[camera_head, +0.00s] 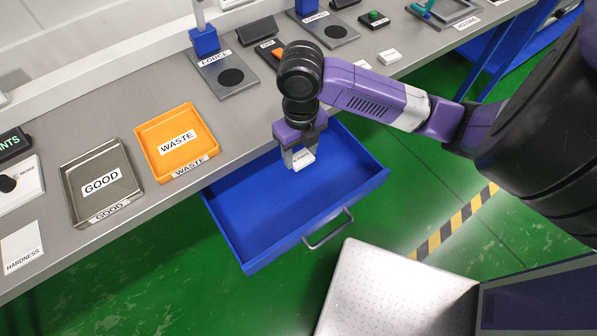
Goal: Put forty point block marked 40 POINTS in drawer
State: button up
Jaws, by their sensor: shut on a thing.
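The blue drawer (250,227) is pulled out from under the grey bench, with a metal handle on its front. My gripper (298,160) points down over the back right part of the drawer. It is shut on a small white block (303,160), which carries dark marking too small to read. The block is over or inside the drawer opening; I cannot tell whether it touches the drawer floor.
On the bench (150,220) stand the grey GOOD tray (67,177), the orange WASTE tray (152,130) and the FORCE stand (237,95). Another white block (389,57) lies near the bench edge. The rest of the drawer floor is clear.

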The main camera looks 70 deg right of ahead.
aim_at(300, 179)
notch_tip(300, 179, down, 10)
dwell(0.5)
jog(key=shift+f+b, duration=0.1)
jog(key=shift+b, duration=0.2)
jog(key=shift+f, duration=0.15)
jog(key=o, duration=1.4)
jog(key=shift+o, duration=0.2)
notch_tip(300, 179, up, 13)
jog(key=shift+f+p, duration=0.2)
jog(key=shift+p, duration=0.25)
